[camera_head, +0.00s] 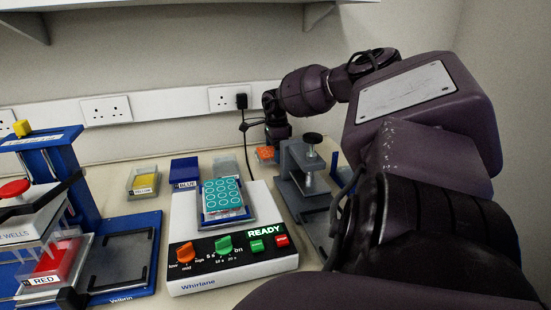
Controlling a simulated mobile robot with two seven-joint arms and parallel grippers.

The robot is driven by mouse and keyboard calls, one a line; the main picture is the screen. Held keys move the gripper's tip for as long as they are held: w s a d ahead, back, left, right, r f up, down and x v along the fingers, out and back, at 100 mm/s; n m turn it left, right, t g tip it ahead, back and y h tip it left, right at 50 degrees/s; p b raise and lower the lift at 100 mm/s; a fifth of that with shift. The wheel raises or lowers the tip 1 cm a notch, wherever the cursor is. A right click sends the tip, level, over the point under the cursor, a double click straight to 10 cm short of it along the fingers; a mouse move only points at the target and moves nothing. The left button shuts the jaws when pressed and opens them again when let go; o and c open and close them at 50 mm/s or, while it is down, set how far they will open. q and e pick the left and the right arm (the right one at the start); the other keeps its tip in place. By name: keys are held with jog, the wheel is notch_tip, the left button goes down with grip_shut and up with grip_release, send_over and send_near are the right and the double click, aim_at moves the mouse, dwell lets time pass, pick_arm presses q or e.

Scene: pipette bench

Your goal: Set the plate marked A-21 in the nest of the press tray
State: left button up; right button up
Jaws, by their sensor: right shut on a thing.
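My right arm comes in from the right and reaches to the back of the bench. A teal plate with rings (222,194) sits on the white Whirlane machine (184,226). I cannot read A-21 on either plate. A grey press with a black knob (290,160) stands right of the machine. Its grey base (313,226) is partly hidden by my arm, and I cannot make out a nest there. My left gripper is out of view.
At left stands a blue Velbrin rig (150,222) with a black-framed bay (122,260) and a RED trough (50,268). Yellow (145,182) and blue (184,170) containers stand along the back. A black plug cable (242,125) hangs near my right gripper.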

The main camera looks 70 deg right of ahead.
aim_at(276, 168)
jog(key=shift+f, duration=1.95)
jog(key=shift+f, duration=0.15)
jog(key=o, duration=0.6)
